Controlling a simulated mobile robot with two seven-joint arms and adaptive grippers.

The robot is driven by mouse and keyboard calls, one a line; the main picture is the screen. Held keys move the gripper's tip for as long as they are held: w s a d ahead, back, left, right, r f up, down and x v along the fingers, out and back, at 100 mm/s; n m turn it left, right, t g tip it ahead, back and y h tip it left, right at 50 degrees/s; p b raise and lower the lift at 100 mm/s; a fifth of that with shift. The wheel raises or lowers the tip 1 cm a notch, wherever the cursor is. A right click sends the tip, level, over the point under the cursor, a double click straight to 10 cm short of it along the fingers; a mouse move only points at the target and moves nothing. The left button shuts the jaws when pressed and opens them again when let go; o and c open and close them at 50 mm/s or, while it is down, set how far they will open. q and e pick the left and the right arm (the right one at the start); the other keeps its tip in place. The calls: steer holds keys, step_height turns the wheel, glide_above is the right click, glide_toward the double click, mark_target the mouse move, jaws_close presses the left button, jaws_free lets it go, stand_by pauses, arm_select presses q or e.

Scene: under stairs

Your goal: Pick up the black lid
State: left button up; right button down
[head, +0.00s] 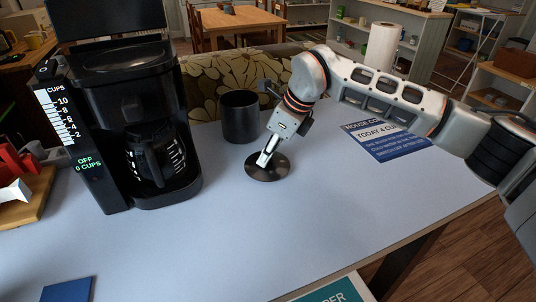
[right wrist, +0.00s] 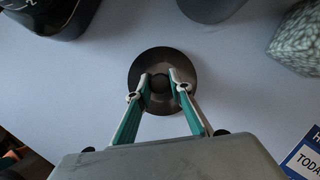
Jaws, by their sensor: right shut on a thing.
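The black lid (head: 281,167) is a round dark disc at the middle of the grey-blue table, in front of the black canister. It also shows in the right wrist view (right wrist: 163,54), with a small round knob at its centre. My right gripper (head: 264,160) comes down onto the lid from above. In the right wrist view its two fingertips (right wrist: 160,84) stand on either side of the knob, closed on it. The lid looks flat and at table level; I cannot tell whether it is lifted slightly. My left gripper is in no view.
A black coffee maker (head: 125,80) stands to the left of the lid. A black canister (head: 240,118) stands just behind it. The table's front is mostly clear.

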step_height(320, 180, up, 19)
steer(key=p, duration=0.1)
steer(key=shift+f, duration=0.2)
steer(key=shift+s, duration=0.1)
steer(key=c, duration=2.5)
jaws_free()
steer(key=shift+c, duration=0.2)
jaws_close()
